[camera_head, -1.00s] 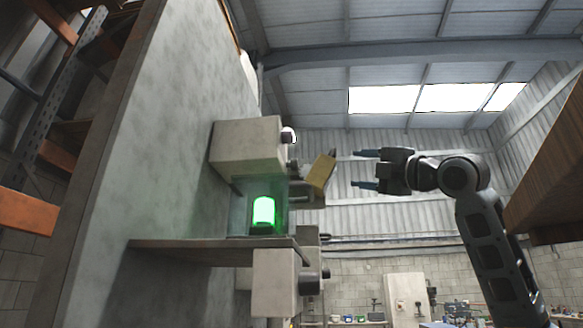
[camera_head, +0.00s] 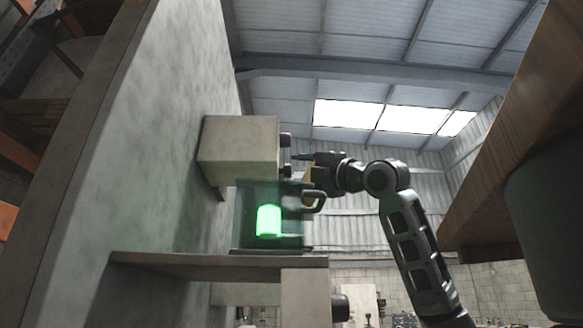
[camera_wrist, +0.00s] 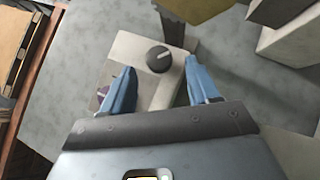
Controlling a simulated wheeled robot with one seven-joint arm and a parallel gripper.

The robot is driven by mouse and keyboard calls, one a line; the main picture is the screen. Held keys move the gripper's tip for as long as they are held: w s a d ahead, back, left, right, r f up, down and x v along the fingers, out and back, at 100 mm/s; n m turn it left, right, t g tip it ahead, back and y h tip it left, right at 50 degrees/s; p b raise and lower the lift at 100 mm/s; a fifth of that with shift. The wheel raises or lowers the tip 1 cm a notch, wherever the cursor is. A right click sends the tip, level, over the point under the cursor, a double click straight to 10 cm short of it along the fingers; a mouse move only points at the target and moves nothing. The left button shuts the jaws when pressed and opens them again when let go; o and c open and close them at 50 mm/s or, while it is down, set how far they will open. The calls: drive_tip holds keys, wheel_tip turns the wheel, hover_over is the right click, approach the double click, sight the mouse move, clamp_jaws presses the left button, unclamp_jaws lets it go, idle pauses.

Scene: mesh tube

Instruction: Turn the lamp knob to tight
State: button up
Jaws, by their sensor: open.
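A dark round knob (camera_wrist: 158,58) with a pale line shows on a beige box in the wrist view. The knob lies between and just beyond the blue fingertips of my gripper (camera_wrist: 160,68); I see no clear contact. In the head view, my gripper (camera_head: 301,165) is open at the right face of the upper beige box (camera_head: 238,148); its lower finger is partly hidden. A green glowing lamp (camera_head: 268,221) stands below this box behind a translucent cover.
A purple knob (camera_wrist: 103,91) is left of the fingers. A dark handle (camera_head: 316,197) juts out below my gripper. A shelf (camera_head: 190,262) runs under the lamp, with another beige box (camera_head: 304,297) and dark knob (camera_head: 340,307) lower down. A wooden surface (camera_head: 500,140) is at right.

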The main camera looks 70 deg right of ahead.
sight(288, 171)
drive_tip(key=shift+p+x, duration=0.35)
drive_tip(key=shift+x, duration=1.15)
drive_tip(key=c, duration=1)
drive_tip(key=shift+c, duration=0.2)
drive_tip(key=shift+s+r+m+g+y, duration=0.1)
drive_tip(key=shift+r+m+g+y, duration=0.1)
drive_tip(key=shift+m+g, duration=0.9)
drive_tip(key=shift+w+r+m+g+y, duration=0.1)
drive_tip(key=shift+m+g+y, duration=0.1)
drive_tip(key=shift+m+g, duration=0.9)
drive_tip(key=shift+s+r+m+g+y, duration=0.1)
drive_tip(key=shift+r+m+g+y, duration=0.1)
drive_tip(key=shift+m+g, duration=0.85)
drive_tip(key=shift+m+t, duration=0.25)
drive_tip(key=shift+m, duration=0.1)
